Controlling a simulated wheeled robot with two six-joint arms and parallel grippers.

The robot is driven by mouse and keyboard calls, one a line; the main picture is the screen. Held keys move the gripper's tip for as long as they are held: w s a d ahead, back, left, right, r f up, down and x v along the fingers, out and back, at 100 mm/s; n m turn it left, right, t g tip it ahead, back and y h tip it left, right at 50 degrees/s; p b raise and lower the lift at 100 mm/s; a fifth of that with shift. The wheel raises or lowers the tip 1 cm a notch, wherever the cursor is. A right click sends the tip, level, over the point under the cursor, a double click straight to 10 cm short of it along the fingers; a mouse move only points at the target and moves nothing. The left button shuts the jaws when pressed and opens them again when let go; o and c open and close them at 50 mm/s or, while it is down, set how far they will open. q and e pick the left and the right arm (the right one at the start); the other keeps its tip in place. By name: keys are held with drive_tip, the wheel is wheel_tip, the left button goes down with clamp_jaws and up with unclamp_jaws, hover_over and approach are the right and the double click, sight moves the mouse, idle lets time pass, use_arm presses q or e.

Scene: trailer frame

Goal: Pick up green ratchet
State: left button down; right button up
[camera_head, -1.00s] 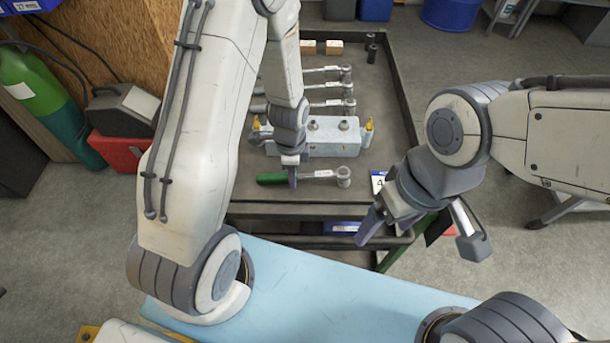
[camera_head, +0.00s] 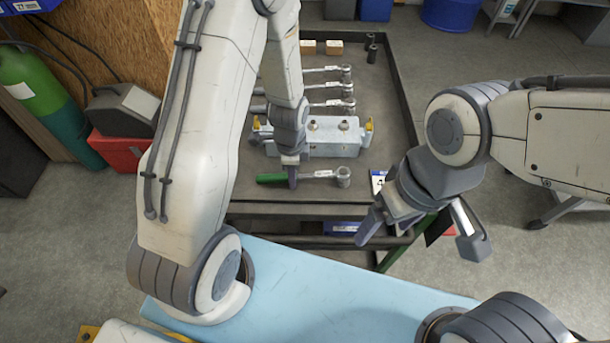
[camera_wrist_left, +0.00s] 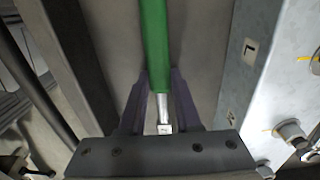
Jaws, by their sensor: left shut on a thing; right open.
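The green ratchet (camera_head: 272,178) lies on the near part of the dark cart top, its green handle to the left and its metal socket head to the right. My left gripper (camera_head: 292,178) points down over it and is shut on the ratchet around the middle. In the left wrist view the green handle (camera_wrist_left: 154,45) runs up from between the fingers of the left gripper (camera_wrist_left: 160,105), with some metal shaft showing between them. I cannot tell whether the ratchet is clear of the surface. My right gripper (camera_head: 418,228) is open and empty, off the cart's near right corner.
A light blue metal block (camera_head: 325,140) with knobs sits just behind the ratchet, close to the left gripper. Several other ratchets (camera_head: 325,87) lie further back. A raised rim (camera_head: 400,110) edges the cart's right side. A labelled card (camera_head: 378,182) lies right of the ratchet.

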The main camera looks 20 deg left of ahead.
use_arm(q)
drive_tip(key=shift+r, duration=0.15)
idle(0.4)
wheel_tip(320, 180, up, 4)
drive_tip(key=shift+w+d+r, duration=0.15)
drive_tip(key=d+r, duration=0.2)
drive_tip(key=d, duration=0.1)
drive_tip(key=w+d+r, duration=0.1)
drive_tip(key=d+r, duration=0.1)
drive_tip(key=d, duration=0.2)
drive_tip(key=w+d+r, duration=0.1)
drive_tip(key=d+r, duration=0.1)
drive_tip(key=d, duration=0.2)
drive_tip(key=shift+d+r+b, duration=0.15)
drive_tip(key=shift+r+b, duration=0.1)
drive_tip(key=shift+b, duration=0.05)
drive_tip(key=c, duration=1.2)
unclamp_jaws()
clamp_jaws()
